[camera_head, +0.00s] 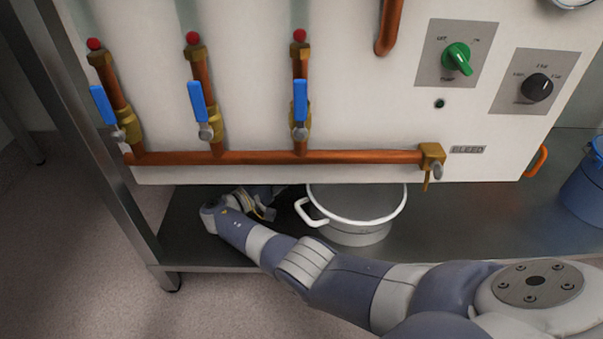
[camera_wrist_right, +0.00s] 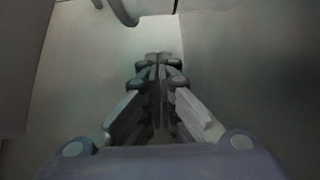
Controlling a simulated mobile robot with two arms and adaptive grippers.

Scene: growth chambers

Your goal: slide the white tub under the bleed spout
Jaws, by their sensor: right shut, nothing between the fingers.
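The white tub (camera_head: 362,236) stands upright on the dark shelf, below the panel's lower edge. Its far rim is partly hidden by the panel, and a loop handle (camera_head: 306,214) points left. The brass bleed spout (camera_head: 430,166) is at the right end of the copper pipe, beside the BLEED label, with its outlet to the right of the tub. My right gripper (camera_head: 264,206) is left of the tub, apart from its handle, partly hidden under the panel. In the wrist view its fingers (camera_wrist_right: 159,72) are shut together and empty. My left gripper is not in view.
The panel (camera_head: 370,110) overhangs the shelf (camera_head: 460,220), with several blue-handled valves (camera_head: 300,102) above. A blue bucket (camera_head: 585,190) stands at the far right. The shelf is clear between tub and bucket. A metal frame leg (camera_head: 110,165) stands at the left.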

